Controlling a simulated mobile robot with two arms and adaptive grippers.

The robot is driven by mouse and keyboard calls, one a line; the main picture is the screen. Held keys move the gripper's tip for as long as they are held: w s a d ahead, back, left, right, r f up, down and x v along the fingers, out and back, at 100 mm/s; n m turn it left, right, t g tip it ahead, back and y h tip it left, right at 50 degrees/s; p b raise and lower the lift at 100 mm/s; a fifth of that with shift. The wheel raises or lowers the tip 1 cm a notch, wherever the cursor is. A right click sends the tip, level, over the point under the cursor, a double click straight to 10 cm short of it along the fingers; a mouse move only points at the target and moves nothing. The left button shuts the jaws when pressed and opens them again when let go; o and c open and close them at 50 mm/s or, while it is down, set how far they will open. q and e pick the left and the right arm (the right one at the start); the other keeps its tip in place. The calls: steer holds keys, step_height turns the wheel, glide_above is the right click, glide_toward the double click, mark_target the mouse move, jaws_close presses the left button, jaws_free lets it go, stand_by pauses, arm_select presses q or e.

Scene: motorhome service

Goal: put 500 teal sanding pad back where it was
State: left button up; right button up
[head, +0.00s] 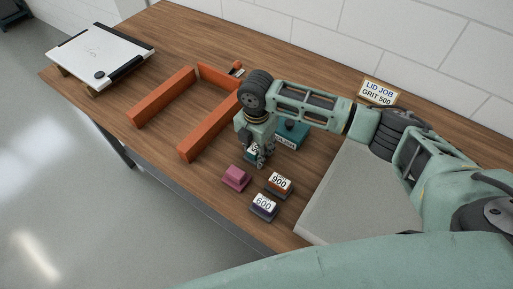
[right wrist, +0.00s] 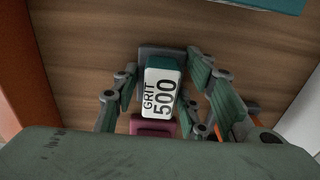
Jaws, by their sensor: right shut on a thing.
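My right gripper (head: 256,158) points down over the wooden bench and is shut on the 500 teal sanding pad (head: 251,150). In the right wrist view the pad (right wrist: 164,90) shows its white "GRIT 500" label and teal edge between the fingers (right wrist: 160,108). I cannot tell whether the pad touches the bench. A pink pad (head: 236,178) lies just in front of the gripper and partly shows in the right wrist view (right wrist: 152,127). The 900 orange pad (head: 279,184) and the 600 purple pad (head: 264,206) lie nearby. My left gripper is not in view.
A teal block (head: 294,130) with a partly hidden label stands behind the gripper. A "LID JOB GRIT 500" sign (head: 378,92) stands at the back. An orange frame (head: 158,98) lies left, a grey slab (head: 352,200) right, and a white panel (head: 100,48) far left.

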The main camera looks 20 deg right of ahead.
mark_target(256, 145)
steer(key=shift+f, duration=0.1)
steer(key=o, duration=1.2)
steer(key=shift+o, duration=0.2)
step_height(256, 145, up, 11)
steer(key=b, duration=0.2)
steer(key=shift+b, duration=0.4)
steer(key=shift+r, duration=0.65)
steer(key=shift+f, duration=0.1)
